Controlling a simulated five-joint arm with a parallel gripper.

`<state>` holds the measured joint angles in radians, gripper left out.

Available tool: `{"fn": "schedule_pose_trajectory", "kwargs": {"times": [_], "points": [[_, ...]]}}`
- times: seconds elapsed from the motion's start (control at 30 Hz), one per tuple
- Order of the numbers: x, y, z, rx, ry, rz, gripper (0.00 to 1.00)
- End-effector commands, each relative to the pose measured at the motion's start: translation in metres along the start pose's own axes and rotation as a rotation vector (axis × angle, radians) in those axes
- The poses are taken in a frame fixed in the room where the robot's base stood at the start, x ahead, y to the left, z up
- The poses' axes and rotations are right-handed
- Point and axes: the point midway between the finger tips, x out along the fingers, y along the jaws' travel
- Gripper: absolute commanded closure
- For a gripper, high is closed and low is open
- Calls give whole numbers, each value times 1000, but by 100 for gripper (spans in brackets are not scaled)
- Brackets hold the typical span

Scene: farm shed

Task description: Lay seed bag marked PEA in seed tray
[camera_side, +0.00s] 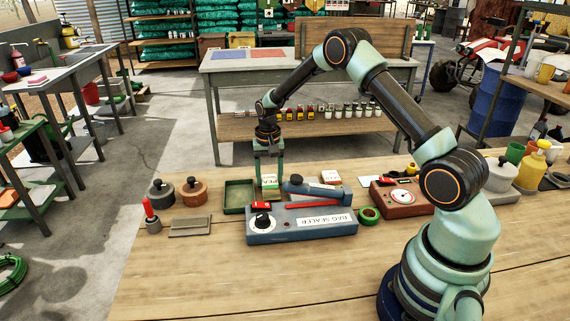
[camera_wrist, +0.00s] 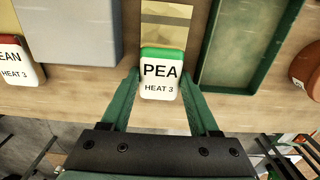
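The seed bag marked PEA (camera_side: 269,183) is a small white pack with a green top edge, just right of the seed tray. In the wrist view the PEA bag (camera_wrist: 160,78) shows its label, PEA HEAT 3, upright between my fingers. My gripper (camera_side: 268,170) points down over it with one finger on each side. In the wrist view my gripper (camera_wrist: 160,85) looks open, with a narrow gap at the left finger; contact at the right is unclear. The green seed tray (camera_side: 240,197) is empty where visible; its wall also shows in the wrist view (camera_wrist: 205,50).
The blue bag sealer (camera_side: 300,226) stands in front of the bag. Another seed bag (camera_side: 330,177), partly labelled EAN in the wrist view (camera_wrist: 20,62), sits to the right behind it. A brown lidded pot (camera_side: 193,191) stands left of the tray. The bench front is clear.

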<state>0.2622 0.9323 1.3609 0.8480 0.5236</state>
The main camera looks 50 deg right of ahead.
Motion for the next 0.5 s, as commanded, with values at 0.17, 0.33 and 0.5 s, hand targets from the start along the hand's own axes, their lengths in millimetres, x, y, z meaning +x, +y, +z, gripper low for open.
{"fn": "schedule_pose_trajectory", "kwargs": {"times": [0.17,0.33,0.5], "points": [[0,0,0,0,0,0,100],[-4,0,0,0,1,0,100],[-19,0,-1,0,3,-2,100]]}}
